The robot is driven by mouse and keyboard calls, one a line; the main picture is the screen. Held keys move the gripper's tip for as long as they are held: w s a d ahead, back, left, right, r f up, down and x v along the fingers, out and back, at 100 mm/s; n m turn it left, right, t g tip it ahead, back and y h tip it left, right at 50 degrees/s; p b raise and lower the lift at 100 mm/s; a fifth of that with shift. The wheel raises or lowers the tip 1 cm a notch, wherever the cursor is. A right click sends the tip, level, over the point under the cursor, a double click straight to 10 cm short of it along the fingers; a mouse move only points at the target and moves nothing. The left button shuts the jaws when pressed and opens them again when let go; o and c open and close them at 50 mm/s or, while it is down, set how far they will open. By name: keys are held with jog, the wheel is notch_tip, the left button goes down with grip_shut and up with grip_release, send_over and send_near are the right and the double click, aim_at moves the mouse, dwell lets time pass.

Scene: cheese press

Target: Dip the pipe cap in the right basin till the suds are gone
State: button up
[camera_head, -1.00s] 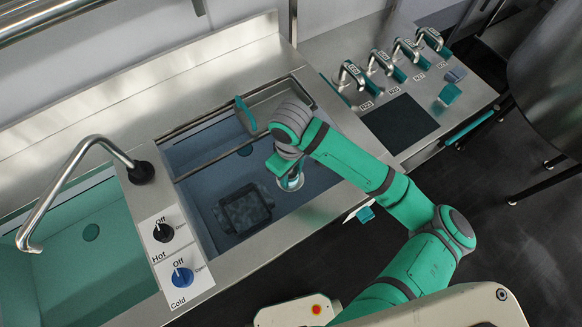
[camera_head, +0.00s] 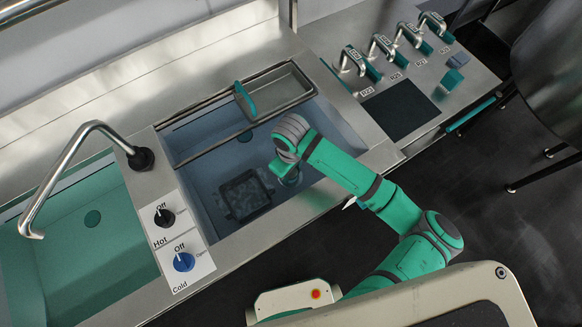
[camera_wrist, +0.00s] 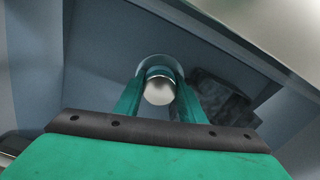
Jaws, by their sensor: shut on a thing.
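My gripper (camera_wrist: 160,95) is shut on the pipe cap (camera_wrist: 159,91), a shiny, rounded silver piece between the two teal fingers in the wrist view. A pale ring shows around the cap's far side; I cannot tell whether it is suds, water or a rim. In the head view my gripper (camera_head: 286,174) is inside the right basin (camera_head: 205,145), the blue one, near its front right side. The cap is mostly hidden there by my wrist. I cannot tell how deep it sits or whether it touches water.
A dark square basket (camera_head: 243,194) lies in the basin just left of my gripper. The left basin (camera_head: 75,235), tap (camera_head: 70,165) and knobs (camera_head: 183,262) are left.

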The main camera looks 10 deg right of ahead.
aim_at(290, 181)
jog(key=shift+f, duration=3.55)
jog(key=shift+a, duration=0.1)
jog(key=shift+w+r, duration=0.1)
jog(key=shift+r, duration=5.9)
